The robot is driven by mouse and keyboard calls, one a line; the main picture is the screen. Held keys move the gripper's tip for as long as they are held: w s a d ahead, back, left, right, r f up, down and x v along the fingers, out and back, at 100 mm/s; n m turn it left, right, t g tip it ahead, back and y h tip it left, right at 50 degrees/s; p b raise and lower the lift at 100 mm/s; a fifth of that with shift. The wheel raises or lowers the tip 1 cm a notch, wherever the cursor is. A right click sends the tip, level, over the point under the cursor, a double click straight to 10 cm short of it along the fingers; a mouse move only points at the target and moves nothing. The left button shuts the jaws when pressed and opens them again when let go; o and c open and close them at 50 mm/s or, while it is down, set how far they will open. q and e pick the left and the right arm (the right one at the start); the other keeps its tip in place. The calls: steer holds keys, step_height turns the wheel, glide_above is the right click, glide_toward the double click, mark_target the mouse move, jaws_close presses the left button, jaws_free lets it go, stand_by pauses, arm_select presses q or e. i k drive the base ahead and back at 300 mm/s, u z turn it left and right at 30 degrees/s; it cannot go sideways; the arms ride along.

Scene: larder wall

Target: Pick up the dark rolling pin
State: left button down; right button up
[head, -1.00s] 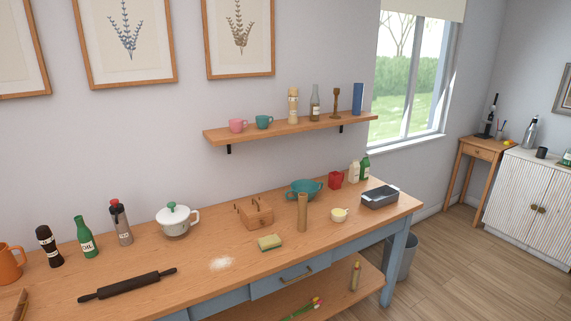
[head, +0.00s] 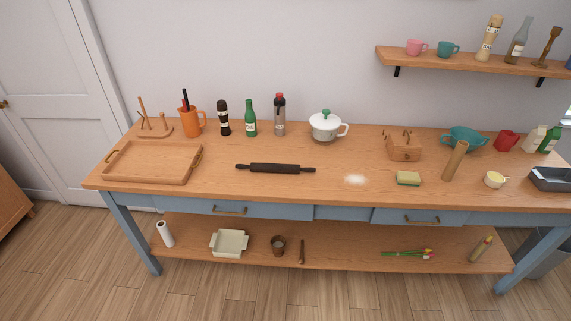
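The dark rolling pin (head: 275,168) lies flat on the wooden tabletop (head: 330,187), left of the middle and toward the front edge. Its handles point left and right, and nothing touches it. Neither of my grippers shows in the head view.
A wooden tray (head: 152,178) lies left of the pin. An orange mug (head: 191,122), dark grinder (head: 223,118), green bottle (head: 251,118), flask (head: 279,115) and lidded pot (head: 325,126) stand behind it. Tabletop around the pin is bare.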

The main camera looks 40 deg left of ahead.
mark_target(291, 169)
steer(key=u, duration=0.4)
steer(key=k, duration=0.55)
steer(key=u, duration=1.25)
steer(key=i, duration=1.2)
steer(key=u, duration=0.15)
